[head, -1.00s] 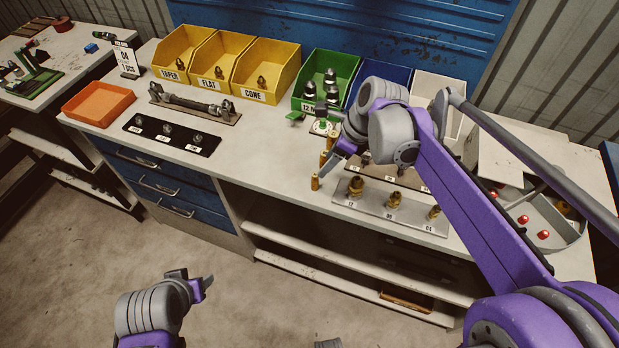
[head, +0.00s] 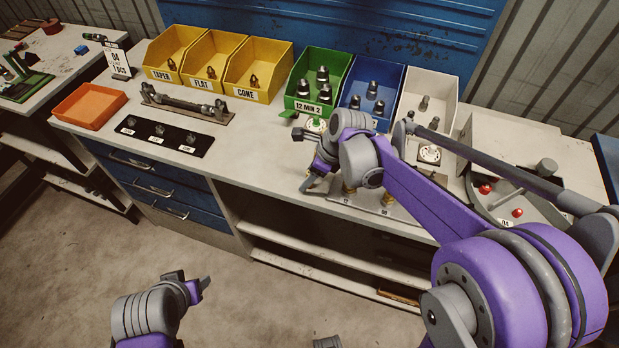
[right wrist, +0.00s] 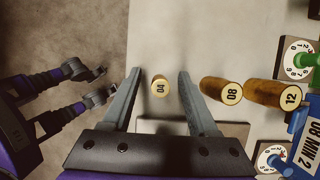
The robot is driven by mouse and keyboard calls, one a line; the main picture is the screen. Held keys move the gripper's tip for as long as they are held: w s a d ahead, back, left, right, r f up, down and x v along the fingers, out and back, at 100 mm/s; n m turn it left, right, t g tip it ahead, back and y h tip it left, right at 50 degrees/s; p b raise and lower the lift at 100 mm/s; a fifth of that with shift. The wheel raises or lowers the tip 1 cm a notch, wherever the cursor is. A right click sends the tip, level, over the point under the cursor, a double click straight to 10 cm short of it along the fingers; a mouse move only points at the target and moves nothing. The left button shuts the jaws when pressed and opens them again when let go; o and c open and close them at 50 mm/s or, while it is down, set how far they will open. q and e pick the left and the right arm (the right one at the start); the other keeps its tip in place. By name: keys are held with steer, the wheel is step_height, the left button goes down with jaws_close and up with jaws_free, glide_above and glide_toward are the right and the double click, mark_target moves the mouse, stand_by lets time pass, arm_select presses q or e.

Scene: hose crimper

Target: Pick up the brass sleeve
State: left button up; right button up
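Brass sleeves stand in a row on the bench in the right wrist view. The small one marked 04 (right wrist: 160,86) is between the fingers of my right gripper (right wrist: 160,74), with a gap on each side. The larger sleeves marked 08 (right wrist: 222,91) and 12 (right wrist: 275,94) stand outside the right-hand finger. My right gripper (head: 304,160) is open and low over the bench in the head view, where it and its arm mostly hide the sleeves. My left gripper (head: 193,281) is open and empty, away from the bench front.
Yellow bins (head: 258,70), a green bin (head: 320,85), a blue bin (head: 371,97) and a white bin (head: 428,105) line the back. A black strip (head: 163,137) lies left; bench between is clear.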

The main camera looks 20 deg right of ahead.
jaws_close()
steer(key=shift+r, duration=0.15)
